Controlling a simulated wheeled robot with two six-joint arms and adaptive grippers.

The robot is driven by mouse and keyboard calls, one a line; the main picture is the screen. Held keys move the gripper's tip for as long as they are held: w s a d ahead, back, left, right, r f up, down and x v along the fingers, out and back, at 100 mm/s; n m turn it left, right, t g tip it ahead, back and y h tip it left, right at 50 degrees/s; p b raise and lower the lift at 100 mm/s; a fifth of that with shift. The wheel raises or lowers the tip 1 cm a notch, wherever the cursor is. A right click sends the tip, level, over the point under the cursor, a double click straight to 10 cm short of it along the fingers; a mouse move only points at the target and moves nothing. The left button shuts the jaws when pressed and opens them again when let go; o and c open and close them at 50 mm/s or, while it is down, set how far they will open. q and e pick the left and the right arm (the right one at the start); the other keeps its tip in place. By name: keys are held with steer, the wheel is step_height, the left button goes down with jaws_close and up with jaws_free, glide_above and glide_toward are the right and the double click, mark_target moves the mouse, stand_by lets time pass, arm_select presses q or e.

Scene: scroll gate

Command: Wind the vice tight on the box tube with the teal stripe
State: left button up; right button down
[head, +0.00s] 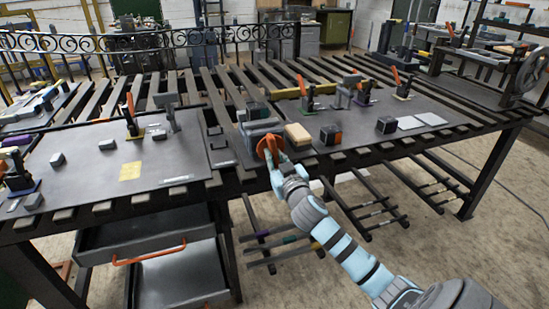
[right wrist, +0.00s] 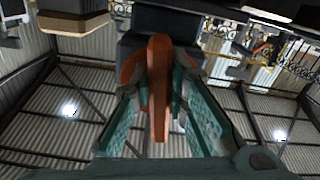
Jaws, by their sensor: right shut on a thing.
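The grey vice (head: 260,127) stands at the front edge of the table, with an orange handle (head: 267,147) on its near side. My right gripper (head: 275,156) is shut on this handle. In the right wrist view the orange handle (right wrist: 158,95) stands upright between the teal fingers of the gripper (right wrist: 160,82), with the dark vice body (right wrist: 150,22) behind it. I cannot make out a teal-striped box tube in the vice; the jaws are small and partly hidden. My left gripper is not in view.
Orange-handled clamps (head: 131,118) stand on the plates. Several striped tubes lie on racks below the table. An open drawer (head: 150,232) hangs at the lower left.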

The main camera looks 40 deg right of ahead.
steer(key=shift+f, duration=0.15)
steer(key=c, duration=1.6)
jaws_free()
steer(key=shift+o, duration=0.2)
steer(key=v, duration=1.2)
steer(key=shift+r, duration=0.25)
